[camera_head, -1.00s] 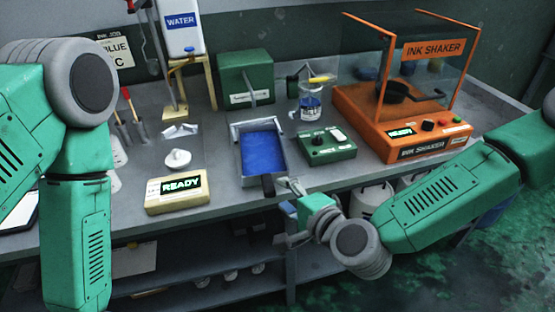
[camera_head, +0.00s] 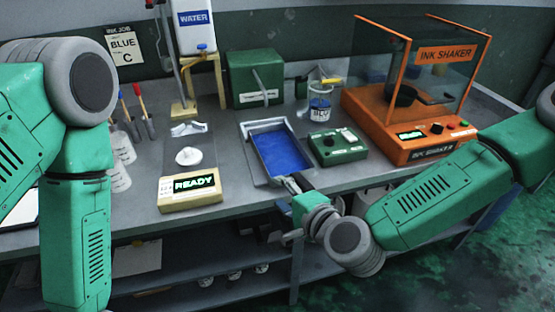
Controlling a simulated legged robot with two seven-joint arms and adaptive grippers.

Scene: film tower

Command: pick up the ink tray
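The ink tray (camera_head: 263,126) is a shallow grey metal tray holding blue ink (camera_head: 282,153), on the workbench near its front edge. My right gripper (camera_head: 291,184) is at the tray's near end, where it covers the tray's dark handle. The fingers are small and overlap the tray's edge, so I cannot tell whether they are closed on the handle. The tray looks level, and I see no clear gap beneath it. My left arm (camera_head: 80,220) runs down the left side, with its gripper outside the picture.
A green control box (camera_head: 337,147) stands close to the tray's right, with the orange ink shaker (camera_head: 410,142) beyond. A READY scale (camera_head: 190,196) is to the left. A green box (camera_head: 254,77) and a beaker (camera_head: 319,107) stand behind. The bench's front edge runs below the tray.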

